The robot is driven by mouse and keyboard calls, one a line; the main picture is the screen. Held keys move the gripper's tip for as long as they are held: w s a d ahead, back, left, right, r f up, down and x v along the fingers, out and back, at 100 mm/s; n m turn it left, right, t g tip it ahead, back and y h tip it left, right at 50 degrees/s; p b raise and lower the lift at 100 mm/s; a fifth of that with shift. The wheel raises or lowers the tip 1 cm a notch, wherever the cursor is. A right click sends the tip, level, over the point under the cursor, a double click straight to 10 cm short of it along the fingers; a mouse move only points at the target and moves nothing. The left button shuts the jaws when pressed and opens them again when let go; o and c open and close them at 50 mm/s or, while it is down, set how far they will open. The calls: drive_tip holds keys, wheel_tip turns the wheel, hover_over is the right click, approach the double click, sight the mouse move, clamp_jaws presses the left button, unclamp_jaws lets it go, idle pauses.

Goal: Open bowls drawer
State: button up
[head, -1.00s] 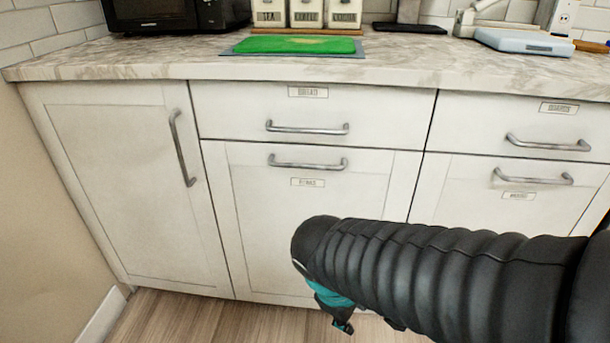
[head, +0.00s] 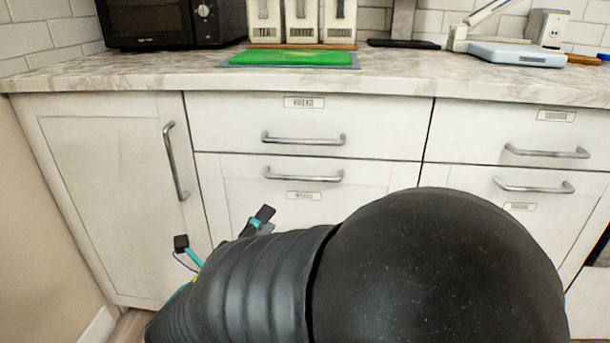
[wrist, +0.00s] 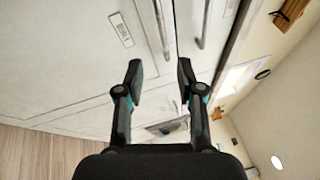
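The lower middle drawer front (head: 350,190) is white and shut, with a horizontal metal bar handle (head: 304,175) and a small label (head: 304,195) below it. That label is too blurred to read surely in the head view. In the wrist view a label (wrist: 120,29) seems to read "BOWLS", beside a bar handle (wrist: 155,25). My gripper (head: 222,230) is low in front of the cabinet, left of and below the lower handle. In the wrist view my gripper (wrist: 160,72) is open and empty, its fingers apart and the handle ahead of them, not between them.
An upper drawer (head: 230,120) sits above, shut. A tall door (head: 100,180) with a vertical handle is at left, and more drawers (head: 500,130) are at right. The counter (head: 400,85) holds a microwave (head: 150,25), canisters and a green board (head: 295,58).

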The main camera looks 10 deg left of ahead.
sight(300, 180)
drive_tip(key=shift+n, duration=0.7)
drive_tip(key=x, duration=0.4)
drive_tip(key=b+x, duration=0.1)
drive_tip(key=x, duration=0.9)
drive_tip(key=shift+s+d+r, duration=0.1)
drive_tip(key=shift+s+d, duration=0.1)
drive_tip(key=shift+d, duration=0.05)
clamp_jaws()
